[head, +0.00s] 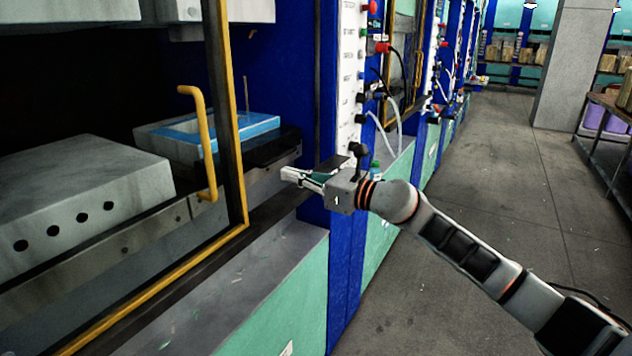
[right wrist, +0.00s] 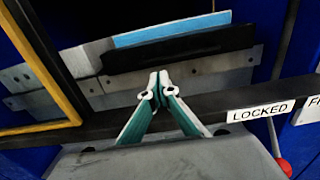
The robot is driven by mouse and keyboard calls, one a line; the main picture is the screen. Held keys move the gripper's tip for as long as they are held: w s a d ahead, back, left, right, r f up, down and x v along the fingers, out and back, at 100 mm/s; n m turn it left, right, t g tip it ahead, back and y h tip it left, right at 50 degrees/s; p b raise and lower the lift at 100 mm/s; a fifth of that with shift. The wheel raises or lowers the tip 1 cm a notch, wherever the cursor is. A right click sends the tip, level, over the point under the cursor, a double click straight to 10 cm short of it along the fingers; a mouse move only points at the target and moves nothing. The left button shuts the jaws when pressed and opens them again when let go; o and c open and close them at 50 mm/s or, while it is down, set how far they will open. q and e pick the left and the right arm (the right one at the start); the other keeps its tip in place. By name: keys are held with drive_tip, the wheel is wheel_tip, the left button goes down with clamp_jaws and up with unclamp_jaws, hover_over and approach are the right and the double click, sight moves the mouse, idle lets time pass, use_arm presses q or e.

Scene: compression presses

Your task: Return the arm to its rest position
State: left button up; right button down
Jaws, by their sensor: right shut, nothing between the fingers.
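My right arm reaches in from the lower right in the head view. Its gripper (head: 292,175) is in front of the press opening, close to the blue frame post. The right wrist view shows its two green-backed fingers (right wrist: 158,82) with their tips together and nothing between them. Beyond the tips are a dark ledge and a light blue plate edge (right wrist: 170,30). I cannot tell whether the fingertips touch the press. My left gripper does not show in either view.
The press has a yellow-edged door (head: 232,110) with a yellow handle (head: 205,145). A control panel (head: 350,80) with buttons and hoses stands just behind my gripper. A "LOCKED" label (right wrist: 261,111) is at right. The aisle floor (head: 500,190) is clear; a table (head: 605,110) stands far right.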

drive_tip(key=s+d+f+m+t+h, duration=0.2)
drive_tip(key=s+d+f+m, duration=0.3)
drive_tip(key=f+m, duration=0.5)
drive_tip(key=s+d+f+m+t+h, duration=0.2)
drive_tip(key=s+d+f+m+h, duration=0.15)
drive_tip(key=s+f+m, duration=0.5)
drive_tip(key=s+d+f+m+t+h, duration=0.2)
drive_tip(key=s+d+f+m, duration=0.25)
drive_tip(key=f+m, duration=0.65)
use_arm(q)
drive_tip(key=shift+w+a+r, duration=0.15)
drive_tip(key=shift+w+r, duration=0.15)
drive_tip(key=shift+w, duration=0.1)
use_arm(e)
drive_tip(key=s+d+f+m+g+h, duration=0.2)
drive_tip(key=s+d+f+m, duration=0.2)
drive_tip(key=s+f, duration=0.5)
drive_tip(key=s+d+f+m+g+h, duration=0.3)
drive_tip(key=s+d+f+m, duration=0.2)
drive_tip(key=s+f+m, duration=0.4)
drive_tip(key=s, duration=0.4)
drive_tip(key=shift+f, duration=0.2)
drive_tip(key=shift+a, duration=0.1)
